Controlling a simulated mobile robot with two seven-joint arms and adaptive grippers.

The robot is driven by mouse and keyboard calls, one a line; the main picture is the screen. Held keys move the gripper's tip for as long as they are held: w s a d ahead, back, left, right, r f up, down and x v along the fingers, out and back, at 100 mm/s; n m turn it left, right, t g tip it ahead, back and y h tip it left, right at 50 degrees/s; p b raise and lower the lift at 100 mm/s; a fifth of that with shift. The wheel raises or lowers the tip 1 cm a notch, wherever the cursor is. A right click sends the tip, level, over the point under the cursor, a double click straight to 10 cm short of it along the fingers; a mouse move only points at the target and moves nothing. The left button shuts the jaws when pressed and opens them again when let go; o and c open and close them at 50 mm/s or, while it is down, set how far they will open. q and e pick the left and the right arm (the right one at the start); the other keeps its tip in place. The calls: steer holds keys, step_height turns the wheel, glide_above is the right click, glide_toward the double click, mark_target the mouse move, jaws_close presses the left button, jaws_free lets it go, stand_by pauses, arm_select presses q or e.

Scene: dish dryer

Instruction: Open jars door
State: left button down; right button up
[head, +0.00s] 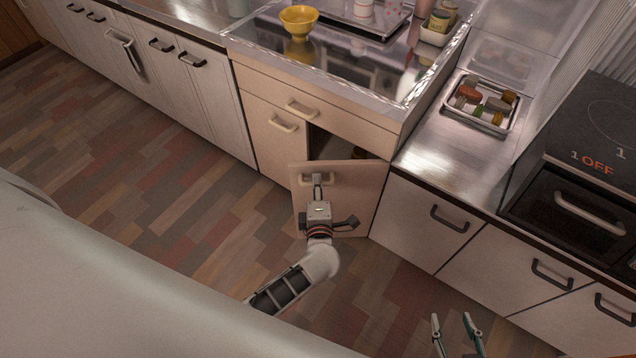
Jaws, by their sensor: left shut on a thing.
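The cabinet door (351,187), pale beige with a light handle (306,180), stands partly open below the sink counter. It swings outward from its right edge, and a dark gap to the cabinet inside (329,146) shows above and behind it. My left gripper (318,181) is at the handle, shut on it; the fingers cover part of the handle. Little of what is inside the cabinet can be made out. My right gripper (455,326) is at the bottom edge of the view, away from the door, with its two fingers apart and nothing between them.
A closed door with a handle (284,124) is left of the opening, under a drawer (301,108). Closed dark-handled cabinets (428,215) stand to the right. A yellow bowl (298,18) and a tray (501,125) of small items are on the counters. The floor (150,180) to the left is clear.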

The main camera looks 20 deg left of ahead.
arm_select(q)
steer(key=shift+s+d, duration=0.1)
steer(key=c, duration=2.4)
jaws_free()
steer(key=shift+v, duration=3.8)
